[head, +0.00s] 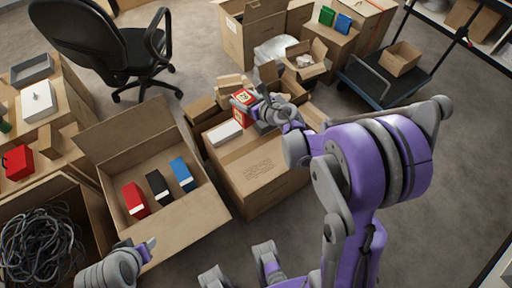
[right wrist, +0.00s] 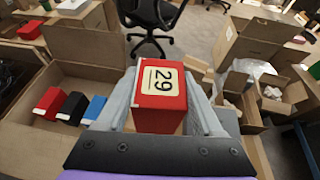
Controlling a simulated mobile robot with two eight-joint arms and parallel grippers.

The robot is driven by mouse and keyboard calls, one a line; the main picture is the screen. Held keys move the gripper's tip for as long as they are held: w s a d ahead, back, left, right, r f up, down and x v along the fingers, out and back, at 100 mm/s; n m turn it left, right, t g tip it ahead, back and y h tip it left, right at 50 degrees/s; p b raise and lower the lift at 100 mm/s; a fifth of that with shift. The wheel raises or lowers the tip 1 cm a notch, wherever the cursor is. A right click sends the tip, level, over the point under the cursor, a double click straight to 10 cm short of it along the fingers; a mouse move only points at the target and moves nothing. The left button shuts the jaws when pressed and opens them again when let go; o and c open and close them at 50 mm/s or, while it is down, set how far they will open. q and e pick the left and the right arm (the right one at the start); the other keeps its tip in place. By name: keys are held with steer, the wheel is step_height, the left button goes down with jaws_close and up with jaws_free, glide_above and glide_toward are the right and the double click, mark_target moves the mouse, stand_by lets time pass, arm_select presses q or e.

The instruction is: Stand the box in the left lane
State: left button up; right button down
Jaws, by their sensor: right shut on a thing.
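My right gripper (head: 257,110) is shut on a red box (head: 241,101) above the closed carton. In the right wrist view the red box (right wrist: 160,98) is between both fingers, with a pale label reading 29 facing the camera. An open carton (head: 107,137) to the left holds a red item (head: 136,200), a black item (head: 158,187) and a blue item (head: 181,174), side by side. No marked lanes can be made out. My left gripper (head: 150,246) is at the front edge of the open carton; its finger opening is unclear.
A closed carton (head: 262,168) with a white box (head: 225,132) on it stands right of the open carton. Behind are small open cartons (head: 306,60). A crate of cables (head: 45,245) is at lower left, an office chair (head: 110,45) at the back. Floor is free at right.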

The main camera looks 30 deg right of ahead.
arm_select(q)
step_height(320, 180, down, 17)
steer(key=w+b, duration=0.1)
steer(key=b, duration=1.1)
steer(key=shift+a+g, duration=0.15)
steer(key=shift+g, duration=0.15)
arm_select(e)
steer(key=d+f, duration=0.3)
steer(key=f, duration=0.6)
steer(key=d+f+h, duration=0.1)
steer(key=d+f, duration=0.2)
steer(key=f, duration=0.5)
steer(key=w+d+f+m, duration=0.1)
steer(key=d+f, duration=0.2)
steer(key=f, duration=0.6)
steer(key=shift+d+f+h, duration=0.3)
steer(key=shift+d+f, duration=0.05)
steer(key=shift+d, duration=0.05)
arm_select(q)
steer(key=shift+r, duration=0.1)
arm_select(e)
steer(key=shift+f+b, duration=0.1)
steer(key=shift+b, duration=0.25)
steer(key=shift+c, duration=0.2)
jaws_free()
